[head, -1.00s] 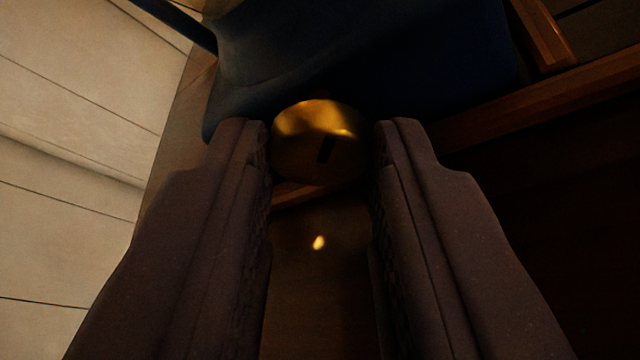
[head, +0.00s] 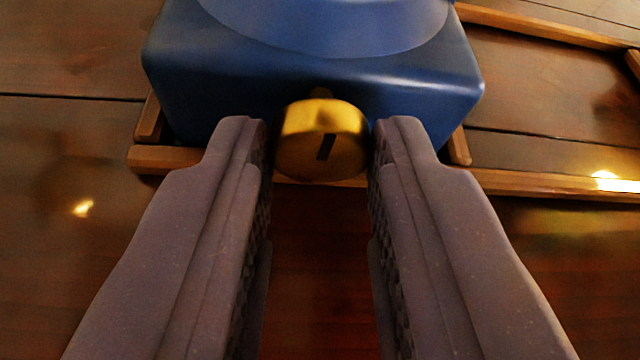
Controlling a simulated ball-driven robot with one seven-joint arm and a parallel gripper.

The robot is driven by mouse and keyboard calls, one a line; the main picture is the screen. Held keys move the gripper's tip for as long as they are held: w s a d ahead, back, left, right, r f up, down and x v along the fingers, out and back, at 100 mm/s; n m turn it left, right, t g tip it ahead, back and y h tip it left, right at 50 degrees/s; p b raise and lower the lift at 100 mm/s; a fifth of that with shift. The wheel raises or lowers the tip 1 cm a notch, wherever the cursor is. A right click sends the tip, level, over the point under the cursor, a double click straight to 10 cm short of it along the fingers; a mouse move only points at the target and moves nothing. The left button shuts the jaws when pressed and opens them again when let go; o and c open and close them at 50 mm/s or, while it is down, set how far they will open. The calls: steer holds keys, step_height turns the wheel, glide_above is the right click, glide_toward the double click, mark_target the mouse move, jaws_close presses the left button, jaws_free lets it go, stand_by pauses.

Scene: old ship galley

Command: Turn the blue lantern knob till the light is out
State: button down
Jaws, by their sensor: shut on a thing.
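The blue lantern (head: 215,92) stands at the top of the view; I see its square base and part of the round body above, its upper part out of frame. A round brass knob (head: 322,140) with a dark slot sticks out from the base's near face. The slot stands close to upright, slightly slanted. My gripper (head: 321,145) is shut on the knob, one finger on each side of it. The lantern's flame or glass is out of view.
A low wooden rail (head: 570,186) runs around the lantern on a dark plank surface (head: 60,210). Bright reflections show on the wood at right and left. The wood in front of the rail is clear.

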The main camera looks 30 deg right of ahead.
steer(key=shift+n+p, duration=0.3)
stand_by(0.4)
steer(key=c, duration=1.1)
jaws_free()
steer(key=p+v, duration=0.2)
steer(key=v, duration=0.5)
steer(key=shift+s+a+r, duration=0.15)
steer(key=shift+s+a, duration=0.1)
steer(key=shift+w+a, duration=0.1)
